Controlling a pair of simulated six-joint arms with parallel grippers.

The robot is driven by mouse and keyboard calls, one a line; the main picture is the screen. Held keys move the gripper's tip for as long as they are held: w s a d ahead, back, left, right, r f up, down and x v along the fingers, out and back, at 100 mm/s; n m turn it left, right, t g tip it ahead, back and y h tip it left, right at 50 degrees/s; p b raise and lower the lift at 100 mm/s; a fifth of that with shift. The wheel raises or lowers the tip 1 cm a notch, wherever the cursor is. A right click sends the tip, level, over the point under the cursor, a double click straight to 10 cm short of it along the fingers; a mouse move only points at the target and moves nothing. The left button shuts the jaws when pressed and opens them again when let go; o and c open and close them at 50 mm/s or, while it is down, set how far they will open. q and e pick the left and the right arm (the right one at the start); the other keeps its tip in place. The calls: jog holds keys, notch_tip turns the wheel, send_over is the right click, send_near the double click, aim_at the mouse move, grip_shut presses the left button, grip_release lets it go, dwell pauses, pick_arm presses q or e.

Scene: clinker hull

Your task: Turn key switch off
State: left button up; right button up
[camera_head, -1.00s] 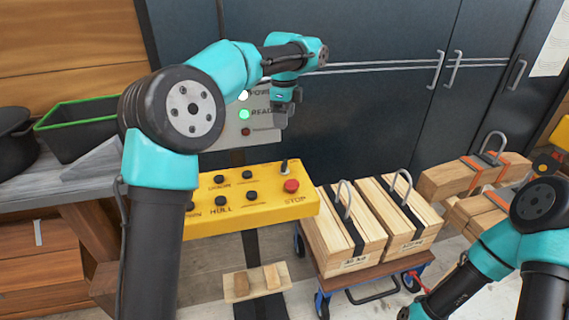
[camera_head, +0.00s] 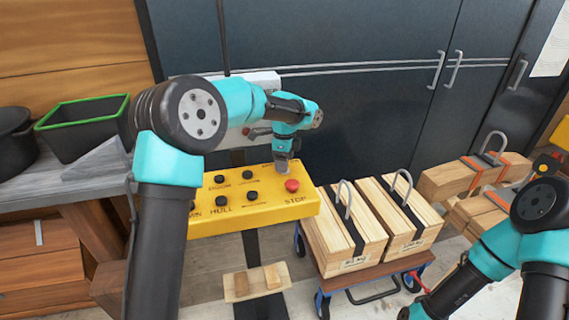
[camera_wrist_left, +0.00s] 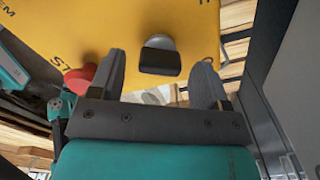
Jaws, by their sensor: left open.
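The yellow control box (camera_head: 255,207) stands on a post, with a red STOP button (camera_head: 292,185) near its right end. My left gripper (camera_head: 281,171) is at the back right of the box, over the key switch, and hides it in the head view. In the left wrist view, the key switch (camera_wrist_left: 160,56) shows a dark key head and a silver collar. My open left gripper (camera_wrist_left: 161,72) has one finger on each side of it, with gaps. The red button (camera_wrist_left: 80,78) is beside the left finger. My right gripper is out of view.
Several black buttons (camera_head: 252,195) sit on the box's top. A grey panel (camera_head: 262,84) behind is partly covered by my left arm. A cart with wooden weights (camera_head: 340,240) stands right of the box. Dark cabinets (camera_head: 390,105) are behind.

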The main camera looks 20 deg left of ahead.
pick_arm(q)
jog(key=shift+f, duration=0.7)
jog(key=shift+c, duration=0.5)
jog(key=c, duration=0.8)
